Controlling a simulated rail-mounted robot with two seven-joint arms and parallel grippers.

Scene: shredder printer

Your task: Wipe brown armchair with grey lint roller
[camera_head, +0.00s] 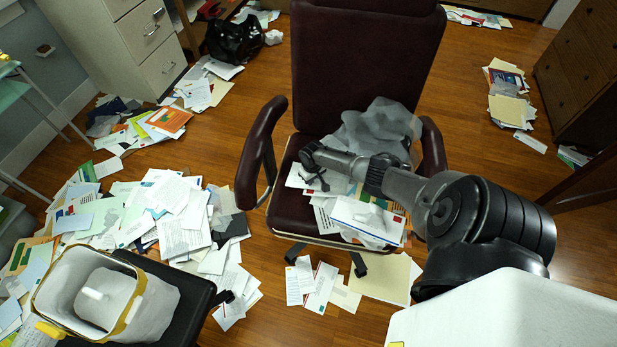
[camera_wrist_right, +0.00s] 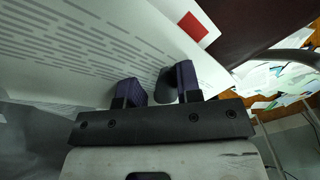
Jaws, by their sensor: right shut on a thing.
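The brown armchair (camera_head: 350,60) stands in the middle of the head view, its dark reddish-brown back upright. Loose papers (camera_head: 365,218) and a crumpled grey, translucent sheet (camera_head: 385,125) cover much of its seat. My right gripper (camera_head: 315,178) is over the left part of the seat, between the armrests. In the right wrist view the gripper (camera_wrist_right: 158,90) is shut on a dark, rounded thing (camera_wrist_right: 166,86) that looks like the grey lint roller; only a small part shows. A printed white sheet (camera_wrist_right: 90,50) lies close in front of the fingers. My left gripper is not in view.
Papers (camera_head: 180,215) litter the wooden floor left of the armchair and under its front. A pail with a yellow rim (camera_head: 150,300) stands on a black surface at lower left. A drawer cabinet (camera_head: 130,40) stands at upper left. Bare floor (camera_head: 475,150) shows right of the armchair.

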